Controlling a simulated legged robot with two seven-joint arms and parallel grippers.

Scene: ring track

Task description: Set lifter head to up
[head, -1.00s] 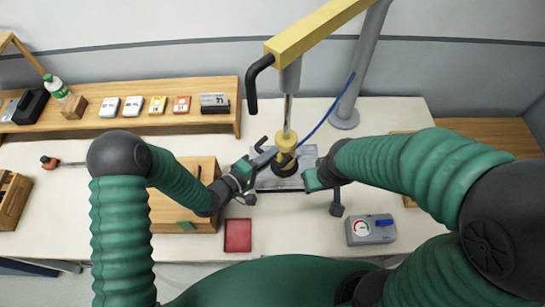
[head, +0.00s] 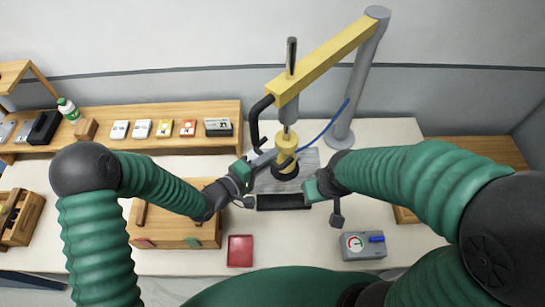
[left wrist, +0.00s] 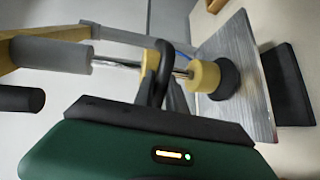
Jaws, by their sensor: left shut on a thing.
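The lifter head (head: 286,155) is a yellow collar with a black cup, hanging from the yellow beam. The grey metal plate (head: 302,160) is against the cup, raised above a black pad (head: 283,202). In the left wrist view the head (left wrist: 205,77) meets the plate (left wrist: 240,60), with the pad (left wrist: 290,85) apart from it. Only a short length of the rod (head: 287,129) shows below the beam. My left gripper (head: 264,159) is shut on the head's dark handle (left wrist: 163,75). My right gripper (head: 313,188) is beside the plate; its jaws are unclear.
The yellow beam (head: 330,57) stands on a grey post (head: 358,85), with a black hooked bar (head: 256,122) and a blue hose. A gauge box (head: 363,245), red tray (head: 240,250) and wooden box (head: 175,225) are on the table. A shelf (head: 160,142) runs behind.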

